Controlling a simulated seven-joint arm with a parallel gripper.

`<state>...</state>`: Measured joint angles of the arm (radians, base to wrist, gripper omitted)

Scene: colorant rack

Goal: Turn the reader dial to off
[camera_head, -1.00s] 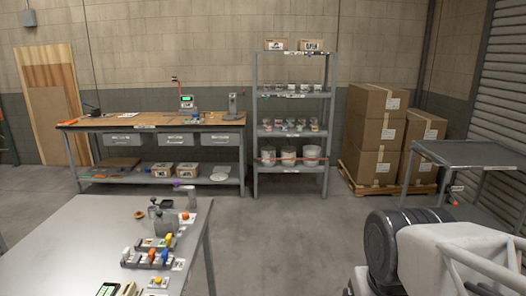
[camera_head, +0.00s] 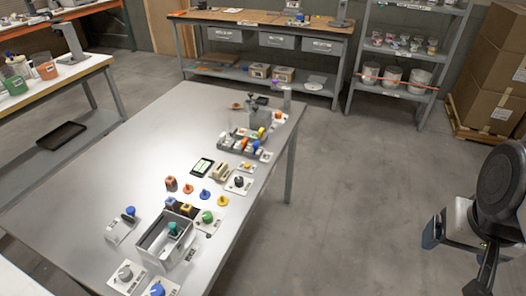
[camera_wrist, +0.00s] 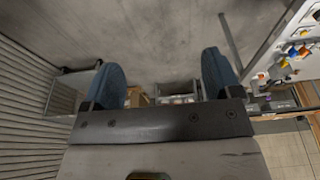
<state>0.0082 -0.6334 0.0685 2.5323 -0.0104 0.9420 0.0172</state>
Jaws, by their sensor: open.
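Several knobs on plates stand on the grey table (camera_head: 130,140) in the head view: a black knob (camera_head: 239,182), a green knob (camera_head: 208,217), a grey knob (camera_head: 125,272) and a blue knob (camera_head: 158,289). The labels are too small to read, so I cannot tell which is the reader dial. A small dark device with a pale screen (camera_head: 202,166) lies near the middle. My gripper (camera_wrist: 163,82) is open and empty in the wrist view, its two blue fingers apart over the floor. It is well to the right of the table, touching nothing.
A grey open box (camera_head: 160,245) with a teal-topped item stands among the knobs. Small coloured pieces (camera_head: 205,194) and a block of coloured switches (camera_head: 238,147) are close by. A workbench (camera_head: 240,18) and a shelf rack (camera_head: 400,80) stand behind. The floor right of the table is clear.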

